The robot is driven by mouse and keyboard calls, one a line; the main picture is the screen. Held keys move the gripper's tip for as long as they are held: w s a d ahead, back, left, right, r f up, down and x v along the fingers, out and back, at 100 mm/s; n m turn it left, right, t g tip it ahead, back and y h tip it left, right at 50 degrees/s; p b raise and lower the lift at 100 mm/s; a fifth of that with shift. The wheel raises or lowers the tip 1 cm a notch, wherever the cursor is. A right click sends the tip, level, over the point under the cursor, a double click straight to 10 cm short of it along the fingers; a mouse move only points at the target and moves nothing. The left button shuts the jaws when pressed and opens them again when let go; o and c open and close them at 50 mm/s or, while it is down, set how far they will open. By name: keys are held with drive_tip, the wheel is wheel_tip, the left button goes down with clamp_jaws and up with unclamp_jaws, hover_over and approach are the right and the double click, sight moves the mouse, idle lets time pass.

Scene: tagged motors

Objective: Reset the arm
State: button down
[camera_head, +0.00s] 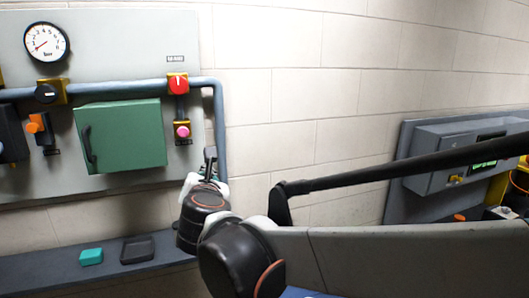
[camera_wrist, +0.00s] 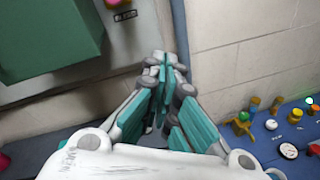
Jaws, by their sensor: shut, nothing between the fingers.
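My arm reaches forward from the lower middle of the head view. My gripper (camera_head: 210,153) is near the right edge of the grey wall panel (camera_head: 120,30), beside the green box (camera_head: 121,136); its fingers are small and partly hidden there. In the wrist view my gripper (camera_wrist: 166,62) has its teal-padded fingers together at the tips, shut with nothing between them. The green box also shows at the upper left of the wrist view (camera_wrist: 45,35). I cannot tell from the head view exactly how far the fingertips are from the wall.
The panel carries a gauge (camera_head: 46,42), a red knob (camera_head: 178,83), a pink button (camera_head: 182,131) and a blue pipe (camera_head: 219,130). A shelf (camera_head: 60,281) below holds a teal block (camera_head: 91,257) and a dark tray (camera_head: 137,250). Several small parts lie on a blue surface (camera_wrist: 265,140) at right.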

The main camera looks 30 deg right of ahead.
drive_tip(key=s+d+f+m+g+b, duration=0.1)
drive_tip(key=s+f+m+g+b, duration=0.1)
drive_tip(key=s+f+m+b, duration=0.45)
drive_tip(key=s+d+f+m+g+y+b, duration=0.15)
drive_tip(key=f+m, duration=0.25)
drive_tip(key=f, duration=0.5)
drive_tip(key=s+d+f+m+g+h+b, duration=0.1)
drive_tip(key=s+d+f+m+g+b, duration=0.15)
drive_tip(key=s+f+m, duration=0.35)
drive_tip(key=s+a+f+m+g+y+b, duration=0.1)
drive_tip(key=s+a+f+m+y+b, duration=0.1)
drive_tip(key=f, duration=0.6)
drive_tip(key=s+a+f+m+g+y+b, duration=0.1)
drive_tip(key=s+a+f+m+y+b, duration=0.1)
drive_tip(key=s+a+f+m+b, duration=0.2)
wheel_tip(320, 180, down, 5)
drive_tip(key=s+m+b, duration=0.2)
drive_tip(key=m+b, duration=0.1)
drive_tip(key=m, duration=0.1)
drive_tip(key=shift+s+r+y, duration=0.15)
drive_tip(key=shift+s+y, duration=0.2)
